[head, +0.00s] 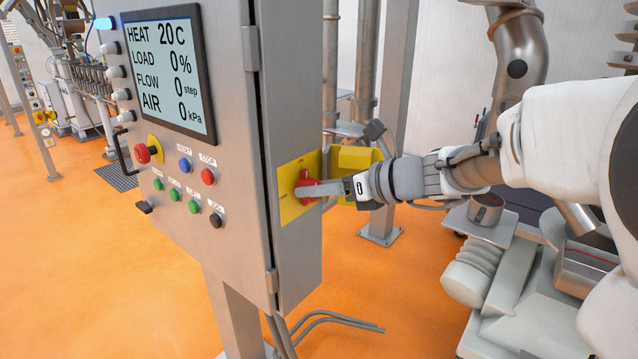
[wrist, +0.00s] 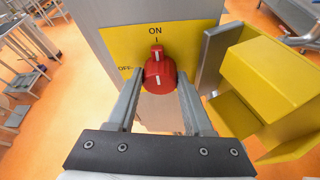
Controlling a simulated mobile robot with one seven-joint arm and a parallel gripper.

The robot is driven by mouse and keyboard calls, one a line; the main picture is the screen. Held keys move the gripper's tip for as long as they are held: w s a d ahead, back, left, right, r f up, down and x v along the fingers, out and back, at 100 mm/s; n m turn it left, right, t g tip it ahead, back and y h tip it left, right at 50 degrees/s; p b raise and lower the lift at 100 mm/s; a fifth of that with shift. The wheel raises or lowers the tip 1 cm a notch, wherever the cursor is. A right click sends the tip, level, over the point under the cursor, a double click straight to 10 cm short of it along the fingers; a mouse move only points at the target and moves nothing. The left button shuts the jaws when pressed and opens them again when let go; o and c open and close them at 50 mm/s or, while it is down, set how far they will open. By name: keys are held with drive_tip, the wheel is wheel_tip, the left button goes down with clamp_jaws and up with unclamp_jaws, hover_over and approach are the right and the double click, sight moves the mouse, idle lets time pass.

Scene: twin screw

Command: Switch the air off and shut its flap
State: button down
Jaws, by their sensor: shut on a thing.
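The red air switch knob (wrist: 158,74) sits on a yellow plate (wrist: 115,48) marked ON at the top and OFF at the left. Its white-marked pointer stands upright, towards ON. My gripper (wrist: 161,84) is shut on the knob, one finger on each side. In the head view the knob (head: 304,187) is on the cabinet's right side face, partly hidden by my gripper (head: 318,189). The yellow flap (wrist: 268,78) is swung open to the right of the plate, apart from the knob. It also shows behind my gripper in the head view (head: 357,158).
The grey cabinet (head: 235,245) has a screen (head: 168,72) reading AIR 0 kPa, with several buttons below. A grey post (head: 392,110) and pipes stand behind. Cables (head: 335,322) run out below the cabinet. Orange floor (head: 400,290) lies open below.

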drive_tip(key=shift+f+b, duration=0.15)
drive_tip(key=shift+b, duration=0.25)
drive_tip(key=n+t+h+b, duration=0.1)
drive_tip(key=n+b, duration=0.3)
drive_tip(key=b, duration=0.6)
drive_tip(key=n+t+h+b, duration=0.1)
drive_tip(key=n+t+b, duration=0.3)
drive_tip(key=b, duration=0.6)
drive_tip(key=s+n+t+h+b, duration=0.1)
drive_tip(key=n+b, duration=0.3)
drive_tip(key=b, duration=0.6)
drive_tip(key=shift+a+f+n+t, duration=0.3)
drive_tip(key=shift+f+n+t, duration=0.1)
drive_tip(key=shift+t, duration=0.3)
drive_tip(key=shift+r+b, duration=0.2)
drive_tip(key=shift+b, duration=0.1)
drive_tip(key=shift+c, duration=1.5)
unclamp_jaws()
